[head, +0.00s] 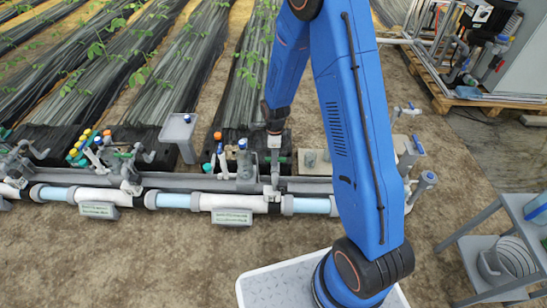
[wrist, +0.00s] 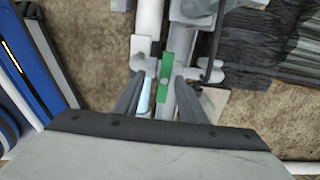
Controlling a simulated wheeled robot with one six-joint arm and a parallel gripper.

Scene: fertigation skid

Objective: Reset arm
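My blue arm reaches over the pipe run in the head view. My gripper (head: 274,185) points down at the grey and white pipe (head: 240,202). In the wrist view the two fingers of my gripper (wrist: 161,78) stand apart, with clear gaps on both sides of a green valve handle (wrist: 164,72). The handle lies between or just beyond the fingertips; its exact depth I cannot tell. No object is visibly gripped. In the head view my fingers partly hide the fittings behind them.
Valve clusters (head: 240,160) with coloured caps stand along the pipe, left of my gripper. A grey box on a post (head: 179,130) rises behind it. A grey shelf (head: 500,245) stands at right, and a wooden pallet (head: 450,100) lies at back right. Bare soil (head: 130,265) is open in front.

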